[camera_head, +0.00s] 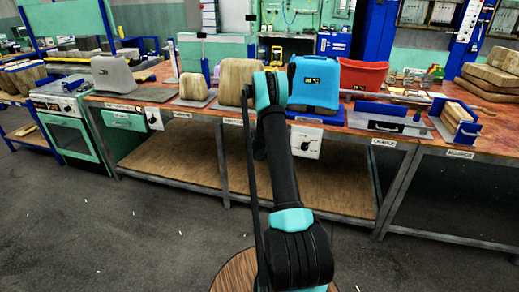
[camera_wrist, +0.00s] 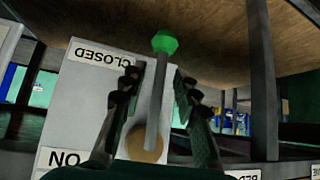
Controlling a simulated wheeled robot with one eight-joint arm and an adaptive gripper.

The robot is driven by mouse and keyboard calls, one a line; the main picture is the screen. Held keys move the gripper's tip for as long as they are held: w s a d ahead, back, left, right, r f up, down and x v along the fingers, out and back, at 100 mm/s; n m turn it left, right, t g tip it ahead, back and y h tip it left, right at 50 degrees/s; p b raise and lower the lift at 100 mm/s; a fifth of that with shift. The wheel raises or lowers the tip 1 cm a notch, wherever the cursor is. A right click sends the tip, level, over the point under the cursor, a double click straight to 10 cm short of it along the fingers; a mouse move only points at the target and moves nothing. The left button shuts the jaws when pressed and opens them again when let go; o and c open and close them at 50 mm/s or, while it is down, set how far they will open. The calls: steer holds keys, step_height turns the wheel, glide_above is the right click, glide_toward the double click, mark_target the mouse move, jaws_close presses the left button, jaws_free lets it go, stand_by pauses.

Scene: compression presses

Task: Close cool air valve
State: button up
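In the wrist view a valve lever (camera_wrist: 156,105) with a green knob (camera_wrist: 164,42) stands out from a round tan pivot (camera_wrist: 145,143) on a pale panel (camera_wrist: 88,100). The lever points to the top of the picture. A label reading CLOSED, upside down, is left of the knob; a second label at lower left is partly cut off. My gripper (camera_wrist: 156,80) is open, with one finger on each side of the lever and gaps visible between. In the head view my arm hides the gripper and this valve.
A long workbench (camera_head: 400,140) carries a blue case (camera_head: 314,82), a red bin (camera_head: 362,77) and wooden blocks. White control boxes (camera_head: 306,143) hang under its front edge, above a wooden lower shelf (camera_head: 170,165). A green oven (camera_head: 68,125) stands left.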

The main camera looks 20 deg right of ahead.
steer(key=v, duration=1.1)
steer(key=shift+s+r, duration=0.25)
steer(key=shift+r, duration=0.05)
steer(key=shift+a, duration=0.15)
steer(key=s+a+r+n+g+y, duration=0.1)
steer(key=s+a+r, duration=0.4)
steer(key=s, duration=0.5)
steer(key=s+a+r+n+g+y, duration=0.1)
steer(key=s+a+r, duration=0.4)
steer(key=s, duration=0.6)
steer(key=s+a+n+g, duration=0.1)
steer(key=s+a, duration=0.2)
steer(key=s, duration=1)
steer(key=s+a+n+g+y, duration=0.1)
steer(key=s+a, duration=0.2)
steer(key=s, duration=1)
steer(key=shift+s+f+n, duration=0.15)
steer(key=shift+s+n, duration=0.15)
steer(key=shift+s, duration=0.05)
steer(key=shift+d, duration=0.1)
